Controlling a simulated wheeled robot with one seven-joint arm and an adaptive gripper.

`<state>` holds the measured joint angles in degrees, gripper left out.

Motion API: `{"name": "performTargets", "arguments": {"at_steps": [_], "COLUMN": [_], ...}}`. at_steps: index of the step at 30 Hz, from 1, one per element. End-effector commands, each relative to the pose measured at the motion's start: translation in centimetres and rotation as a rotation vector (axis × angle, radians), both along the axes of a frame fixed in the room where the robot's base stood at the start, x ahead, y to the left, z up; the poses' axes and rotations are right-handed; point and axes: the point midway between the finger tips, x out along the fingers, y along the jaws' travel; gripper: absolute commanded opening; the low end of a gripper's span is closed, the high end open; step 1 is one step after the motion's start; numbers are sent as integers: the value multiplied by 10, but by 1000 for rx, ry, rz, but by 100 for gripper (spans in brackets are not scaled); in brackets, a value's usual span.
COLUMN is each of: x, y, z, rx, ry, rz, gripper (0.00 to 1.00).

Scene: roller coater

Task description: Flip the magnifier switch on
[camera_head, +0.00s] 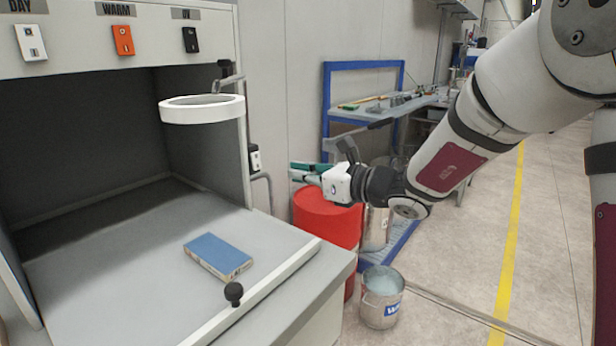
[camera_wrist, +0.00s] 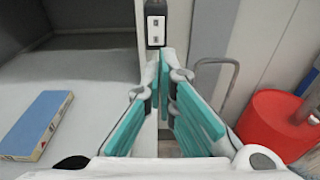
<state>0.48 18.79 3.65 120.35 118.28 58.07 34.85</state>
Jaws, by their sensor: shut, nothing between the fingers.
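The round white magnifier ring (camera_head: 202,109) hangs on a bracket at the booth's right post. A small switch box (camera_head: 255,158) with a dark body and pale face is mounted on the outer side of that post, below the bracket; I take it as the magnifier switch. It shows in the wrist view at the top centre (camera_wrist: 155,26). Its on or off position is too small to tell. My gripper (camera_head: 291,171), with teal finger pads, is shut and empty, a short way right of the switch and apart from it. In the wrist view the fingertips (camera_wrist: 166,58) point towards the switch.
Three switches sit on the top panel, under DAY (camera_head: 34,42), WARM (camera_head: 123,40) and a third label (camera_head: 190,39). A blue box (camera_head: 218,254) lies on the booth floor. A red drum (camera_head: 325,217) stands below my gripper, with a metal bucket (camera_head: 381,297) in front. A bent pipe (camera_wrist: 234,75) runs right of the switch.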

Motion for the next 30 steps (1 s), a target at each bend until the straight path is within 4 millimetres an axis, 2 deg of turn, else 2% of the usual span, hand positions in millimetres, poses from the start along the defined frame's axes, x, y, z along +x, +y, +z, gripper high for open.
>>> {"name": "performTargets", "arguments": {"at_steps": [6,13,19,30], "x": [27,47,55,56], "y": [36,62,71,72], "z": [-7,-11,-12,-11], "rx": [0,-1,-1,-1], "ry": [0,0,0,-1], "rz": [4,2,-1,-1], "gripper": [0,0,0,0]}}
